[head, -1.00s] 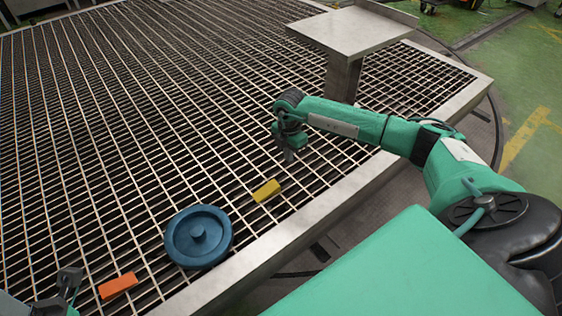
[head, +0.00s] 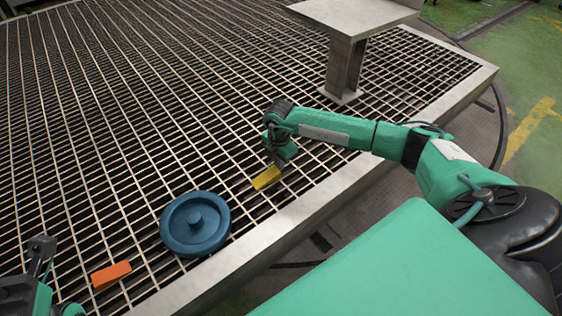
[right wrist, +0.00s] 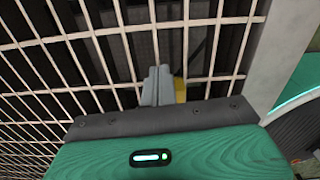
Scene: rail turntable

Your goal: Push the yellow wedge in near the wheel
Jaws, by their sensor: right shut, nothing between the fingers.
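The yellow wedge (head: 266,178) lies on the grating to the upper right of the blue wheel (head: 195,224), with a gap between them. My right gripper (head: 278,163) is shut and empty at the wedge's far right end; I cannot tell whether it touches. In the right wrist view the shut fingers (right wrist: 158,86) hide most of the wedge, and a yellow strip of it (right wrist: 180,90) shows just right of them. An orange wedge (head: 111,274) lies to the lower left of the wheel. My left gripper (head: 62,306) is partly in view at the lower left corner; its fingers are unclear.
The grating (head: 130,110) is open mesh with a flat metal edge (head: 345,185) along the near right side. A metal stand with a flat top (head: 350,17) rises behind my right arm. The grating left of the wedges is clear.

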